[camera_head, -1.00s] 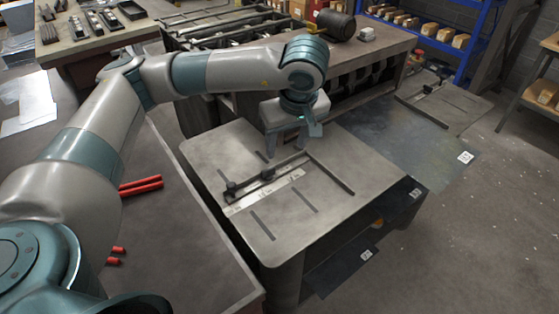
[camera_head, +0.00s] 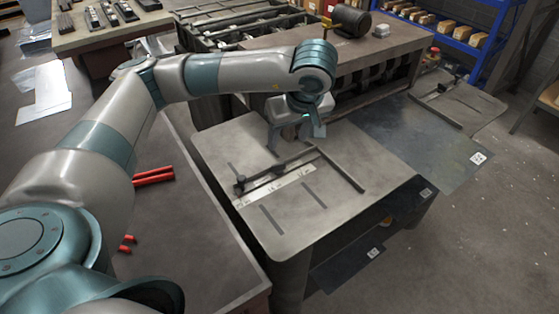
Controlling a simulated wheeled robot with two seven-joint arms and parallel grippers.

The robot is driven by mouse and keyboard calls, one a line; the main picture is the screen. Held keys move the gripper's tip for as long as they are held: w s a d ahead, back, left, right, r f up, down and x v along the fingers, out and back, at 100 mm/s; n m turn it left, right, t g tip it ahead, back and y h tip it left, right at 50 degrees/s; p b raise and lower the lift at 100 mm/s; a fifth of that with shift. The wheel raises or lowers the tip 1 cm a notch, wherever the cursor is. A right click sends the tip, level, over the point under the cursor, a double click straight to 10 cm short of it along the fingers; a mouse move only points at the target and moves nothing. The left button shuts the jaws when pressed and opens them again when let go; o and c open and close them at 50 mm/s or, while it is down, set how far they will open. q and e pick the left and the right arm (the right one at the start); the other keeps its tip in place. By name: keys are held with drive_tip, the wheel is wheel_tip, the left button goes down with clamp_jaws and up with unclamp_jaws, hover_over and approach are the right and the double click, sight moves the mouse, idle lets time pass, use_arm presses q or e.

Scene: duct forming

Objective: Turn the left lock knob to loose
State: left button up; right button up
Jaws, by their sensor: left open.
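The left lock knob (camera_head: 240,184) is a small dark knob at the left end of a dark bar (camera_head: 292,163) lying across the grey work table (camera_head: 230,140). A second dark knob (camera_head: 278,169) sits further right along the bar. A pale scale strip (camera_head: 275,188) runs beside the bar. My left gripper (camera_head: 287,143) points down over the far side of the table, beyond the bar and to the right of the left knob. It is open and empty, apart from both knobs. The knob's turn setting is too small to tell. My right gripper does not show.
A long dark fence (camera_head: 342,170) lies on the table's right part. A bench with red rods (camera_head: 153,176) stands at the left. A machine with a dark cylinder (camera_head: 350,20) stands behind.

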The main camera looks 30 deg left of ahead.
use_arm(q)
approach(279, 164)
drive_tip(key=p+x, duration=0.2)
drive_tip(key=x, duration=0.5)
drive_tip(key=shift+a+f+p, duration=0.1)
drive_tip(key=shift+p, duration=0.3)
drive_tip(key=shift+w+a+f, duration=0.1)
drive_tip(key=shift+f, duration=0.35)
